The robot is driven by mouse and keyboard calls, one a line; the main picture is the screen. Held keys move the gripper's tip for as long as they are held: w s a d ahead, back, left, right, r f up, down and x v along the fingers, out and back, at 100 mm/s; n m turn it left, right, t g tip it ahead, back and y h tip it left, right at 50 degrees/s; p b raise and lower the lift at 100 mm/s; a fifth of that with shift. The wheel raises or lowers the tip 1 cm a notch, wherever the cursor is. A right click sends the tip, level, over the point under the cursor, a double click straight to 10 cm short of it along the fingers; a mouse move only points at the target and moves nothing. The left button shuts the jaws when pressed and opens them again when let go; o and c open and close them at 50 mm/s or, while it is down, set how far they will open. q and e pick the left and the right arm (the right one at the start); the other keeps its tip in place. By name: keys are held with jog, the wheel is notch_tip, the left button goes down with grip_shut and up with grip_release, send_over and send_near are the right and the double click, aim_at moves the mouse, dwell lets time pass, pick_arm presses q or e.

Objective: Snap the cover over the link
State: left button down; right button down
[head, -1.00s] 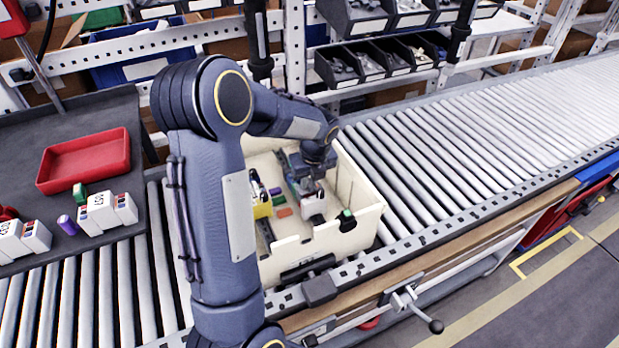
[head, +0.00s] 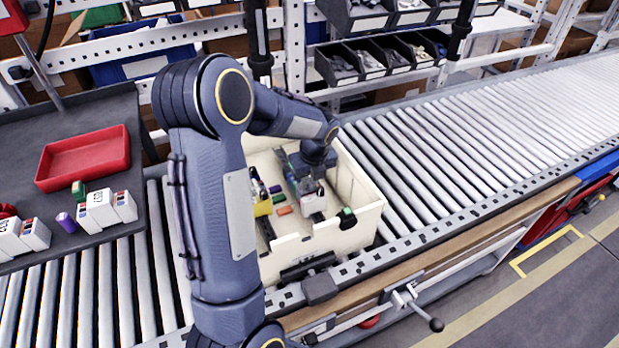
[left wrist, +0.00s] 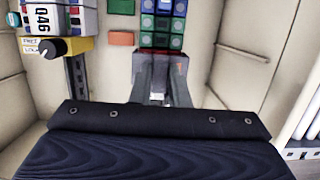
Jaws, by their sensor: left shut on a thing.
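My left gripper (head: 312,187) is low inside the cream box, shut on a small pale grey block with a red edge. In the left wrist view, the gripper (left wrist: 162,85) has its fingers on this block (left wrist: 177,62); which part it is cannot be told for sure. It lies just in front of a row of green and blue terminal blocks (left wrist: 162,22), overlapping their near end; whether they touch is unclear. A small orange piece (left wrist: 121,38) lies left of the row. I cannot make out the link. My right gripper is not in view.
The cream box (head: 366,212) stands on the roller conveyor (head: 460,150); its walls surround the gripper. Inside, a yellow block with a black knob (left wrist: 40,52) and a white Q46 unit (left wrist: 60,18) stand to the left. A red tray (head: 85,160) lies on the left-hand table.

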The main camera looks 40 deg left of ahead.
pick_arm(q)
jog(key=shift+f, duration=0.25)
dwell(0.6)
jog(key=c, duration=1.3)
grip_release()
jog(key=v, duration=0.7)
jog(key=shift+d+r, duration=0.15)
jog(key=shift+r, duration=0.25)
jog(key=shift+s, duration=0.1)
